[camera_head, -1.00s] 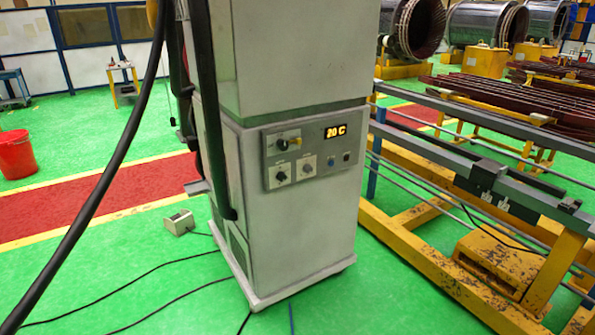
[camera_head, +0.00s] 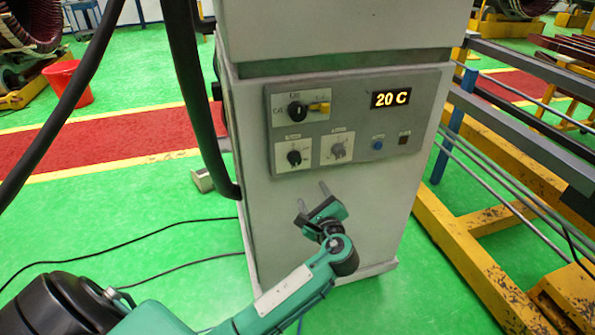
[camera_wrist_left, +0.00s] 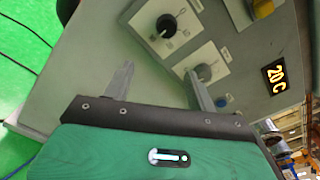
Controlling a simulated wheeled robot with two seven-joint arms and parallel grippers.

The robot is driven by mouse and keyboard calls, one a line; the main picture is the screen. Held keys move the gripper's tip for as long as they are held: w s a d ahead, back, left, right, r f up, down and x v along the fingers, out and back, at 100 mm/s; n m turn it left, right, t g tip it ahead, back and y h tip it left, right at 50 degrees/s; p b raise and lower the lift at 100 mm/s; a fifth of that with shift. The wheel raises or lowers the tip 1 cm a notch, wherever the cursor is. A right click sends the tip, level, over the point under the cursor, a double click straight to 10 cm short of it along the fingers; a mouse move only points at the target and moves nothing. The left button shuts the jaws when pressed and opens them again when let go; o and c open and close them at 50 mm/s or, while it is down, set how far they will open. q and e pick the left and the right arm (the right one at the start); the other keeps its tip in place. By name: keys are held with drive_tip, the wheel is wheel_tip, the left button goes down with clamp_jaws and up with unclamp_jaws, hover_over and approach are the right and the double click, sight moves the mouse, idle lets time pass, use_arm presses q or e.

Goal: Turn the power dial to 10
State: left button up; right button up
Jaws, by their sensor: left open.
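The control panel (camera_head: 355,122) is on the front of a grey cabinet. I cannot tell which is the power dial. My left gripper (camera_head: 313,196) is open and empty, just below these dials and apart from them.
The display (camera_head: 391,99) reads 20 C. A blue button (camera_head: 378,145) sits right of the dials. A thick black hose (camera_head: 197,110) hangs left; a yellow frame (camera_head: 470,250) stands right.

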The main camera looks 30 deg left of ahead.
sight(296, 161)
use_arm(q)
drive_tip(key=shift+y, duration=0.3)
drive_tip(key=x, duration=0.4)
drive_tip(key=r+p+x, duration=0.1)
drive_tip(key=x, duration=0.3)
drive_tip(key=r+p+x, duration=0.1)
drive_tip(key=x, duration=0.4)
drive_tip(key=shift+s+a+r, duration=0.1)
drive_tip(key=shift+s+a, duration=0.15)
drive_tip(key=shift+a, duration=0.15)
drive_tip(key=c, duration=1)
use_arm(e)
drive_tip(key=shift+s+d+r, duration=0.15)
drive_tip(key=shift+s+r, duration=0.2)
drive_tip(key=shift+s, duration=0.25)
drive_tip(key=shift+s+d+r, duration=0.1)
drive_tip(key=shift+s+r, duration=0.25)
drive_tip(key=shift+s, duration=0.25)
